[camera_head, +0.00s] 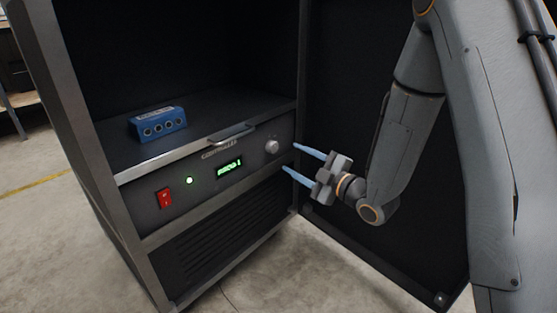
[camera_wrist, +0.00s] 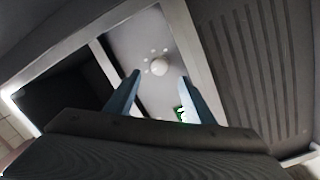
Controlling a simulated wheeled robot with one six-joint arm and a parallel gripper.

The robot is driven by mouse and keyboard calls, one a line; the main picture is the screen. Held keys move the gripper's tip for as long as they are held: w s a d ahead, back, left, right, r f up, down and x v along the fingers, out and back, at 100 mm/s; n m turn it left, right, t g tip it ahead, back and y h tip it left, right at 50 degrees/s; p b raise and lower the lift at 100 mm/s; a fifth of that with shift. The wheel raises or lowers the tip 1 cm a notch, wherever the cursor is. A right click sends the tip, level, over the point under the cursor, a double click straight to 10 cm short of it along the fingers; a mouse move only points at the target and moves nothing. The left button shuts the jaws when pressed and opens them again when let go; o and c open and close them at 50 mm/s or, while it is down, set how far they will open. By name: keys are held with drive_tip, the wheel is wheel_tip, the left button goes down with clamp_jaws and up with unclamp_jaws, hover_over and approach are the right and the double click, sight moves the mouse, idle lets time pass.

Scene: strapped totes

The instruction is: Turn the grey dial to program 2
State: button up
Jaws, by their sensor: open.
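The grey dial (camera_head: 272,147) sits at the right end of the control panel in the head view, with small marks around it. The green display (camera_head: 230,168) on the panel appears to read PROG 1. My gripper (camera_head: 290,158) is open, its two blue fingers pointing left toward the panel, just right of the dial and apart from it. In the wrist view the dial (camera_wrist: 158,67) shows as a pale round knob beyond the gap between the open fingertips (camera_wrist: 160,77), touching neither. The dial's pointer direction is too small to tell.
A metal handle (camera_head: 232,134) sticks out above the display. A blue box (camera_head: 158,123) stands on the shelf. The open cabinet door (camera_head: 345,110) is behind my arm.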

sight(275, 148)
drive_tip(key=shift+b+x, duration=1.45)
drive_tip(key=shift+x, duration=2.45)
drive_tip(key=c, duration=1.1)
drive_tip(key=shift+o, duration=0.2)
drive_tip(key=shift+p, duration=0.4)
drive_tip(key=m+p, duration=0.1)
drive_tip(key=p, duration=0.1)
drive_tip(key=m+p, duration=0.2)
drive_tip(key=shift+r+m, duration=0.2)
drive_tip(key=shift+m, duration=0.1)
drive_tip(key=m+p, duration=0.3)
drive_tip(key=p, duration=0.1)
drive_tip(key=shift+m+g+p, duration=0.3)
drive_tip(key=shift+g+p, duration=0.05)
drive_tip(key=shift+g, duration=0.05)
drive_tip(key=shift+f+m+p, duration=0.1)
drive_tip(key=shift+m+p, duration=0.5)
drive_tip(key=shift+p, duration=0.1)
drive_tip(key=shift+d, duration=0.1)
